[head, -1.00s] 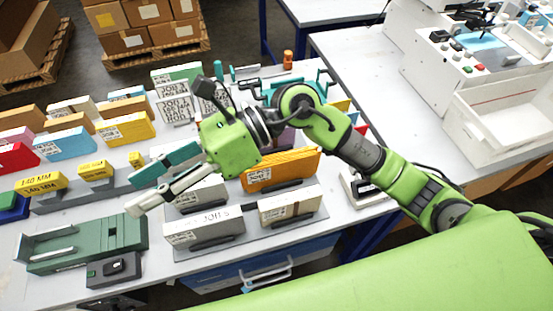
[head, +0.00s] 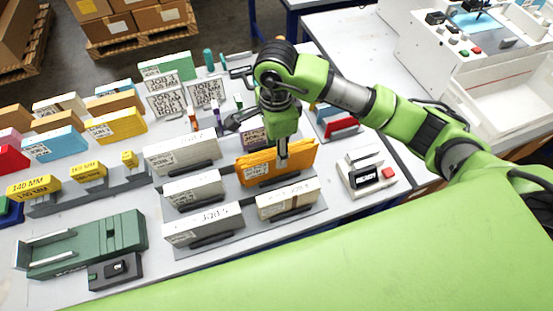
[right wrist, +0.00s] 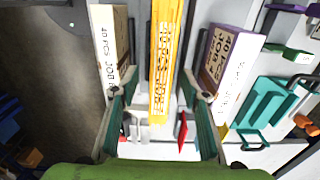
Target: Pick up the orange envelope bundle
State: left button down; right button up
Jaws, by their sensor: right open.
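The orange envelope bundle (head: 256,168) stands upright in a dark holder in the middle of the table in the head view. My right gripper (head: 283,152) points down over the bundle's right half, partly covering it. In the right wrist view the orange bundle (right wrist: 163,65) runs between the two spread fingers of my right gripper (right wrist: 159,94), with a gap on each side. The gripper is open and empty. I cannot tell how far the fingertips reach down beside the bundle. My left gripper is not in view.
White bundles flank it, one in front (head: 287,200) and others to the left (head: 193,190). A purple-edged bundle (right wrist: 232,62) stands close beyond the right finger. A device with a display and red button (head: 372,175) is to the right. A green tray unit (head: 85,245) is front left.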

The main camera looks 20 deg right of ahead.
jog(key=shift+f, duration=0.7)
jog(key=shift+f+p, duration=0.3)
jog(key=shift+p, duration=0.15)
notch_tip(320, 180, down, 4)
jog(key=shift+r+p, duration=0.15)
jog(key=shift+p, duration=0.75)
jog(key=shift+w+f, duration=0.1)
jog(key=shift+f, duration=0.35)
grip_shut()
